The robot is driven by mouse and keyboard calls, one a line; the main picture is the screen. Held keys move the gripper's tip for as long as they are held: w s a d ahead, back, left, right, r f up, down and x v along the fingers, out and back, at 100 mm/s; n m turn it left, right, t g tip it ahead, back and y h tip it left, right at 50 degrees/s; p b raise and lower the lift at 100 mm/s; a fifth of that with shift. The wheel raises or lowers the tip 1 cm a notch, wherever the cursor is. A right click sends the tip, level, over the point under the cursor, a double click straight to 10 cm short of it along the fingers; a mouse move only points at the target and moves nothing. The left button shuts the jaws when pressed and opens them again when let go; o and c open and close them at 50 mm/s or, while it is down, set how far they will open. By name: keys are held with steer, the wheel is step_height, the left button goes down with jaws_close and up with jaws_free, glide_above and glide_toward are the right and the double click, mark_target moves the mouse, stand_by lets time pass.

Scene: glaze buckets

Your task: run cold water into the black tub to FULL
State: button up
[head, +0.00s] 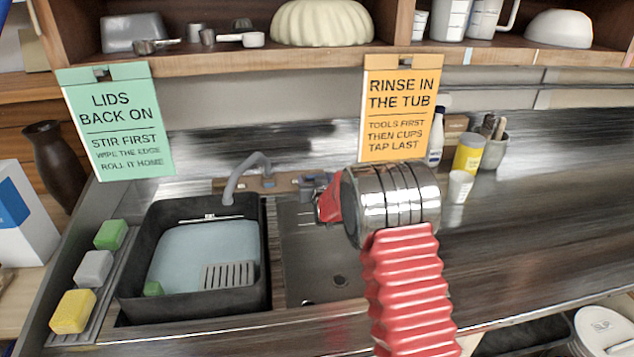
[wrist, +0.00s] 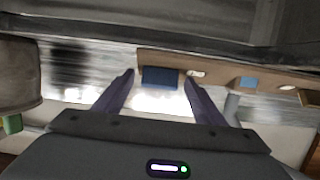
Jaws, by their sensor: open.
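The black tub (head: 137,262) stands in the left basin in the head view. It holds pale blue water (head: 190,250), its surface below a white mark (head: 210,217) on the back inner wall. The grey spout (head: 243,172) arches over the tub's back edge; I see no stream from it. A dark blue tap handle (head: 307,186) sits right of the spout; it also shows in the wrist view (wrist: 160,78). My gripper (wrist: 158,76) is open, with that handle appearing between its fingertips; I cannot tell whether they touch. My arm hides most of the gripper in the head view.
A second, lighter blue piece (wrist: 247,82) sits near the spout on the wooden strip. Green, grey and yellow blocks (head: 72,312) line the tub's left side. A slotted grey piece (head: 228,274) shows in the tub. The sink (head: 320,265) on the right looks empty.

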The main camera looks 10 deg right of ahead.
steer(key=shift+s, duration=0.1)
steer(key=v, duration=1.3)
steer(key=shift+s, duration=0.25)
steer(key=shift+r, duration=0.1)
steer(key=s+f+g, duration=0.4)
steer(key=s+f, duration=0.1)
steer(key=f, duration=0.3)
steer(key=s+f+g, duration=0.1)
steer(key=s+g, duration=0.3)
steer(key=s, duration=0.5)
steer(key=s+r+g, duration=0.1)
steer(key=s+r, duration=0.2)
steer(key=s, duration=0.5)
steer(key=s+r+g, duration=0.1)
steer(key=s+r, duration=0.3)
steer(key=s, duration=0.4)
steer(key=s+r+g, duration=0.2)
steer(key=s+r, duration=0.1)
steer(key=s, duration=0.5)
steer(key=shift+s+d+r, duration=0.1)
steer(key=shift+d+r, duration=0.05)
steer(key=shift+r, duration=0.1)
steer(key=s+r+t, duration=0.2)
steer(key=s+r, duration=0.4)
steer(key=r, duration=0.1)
steer(key=shift+r, duration=0.2)
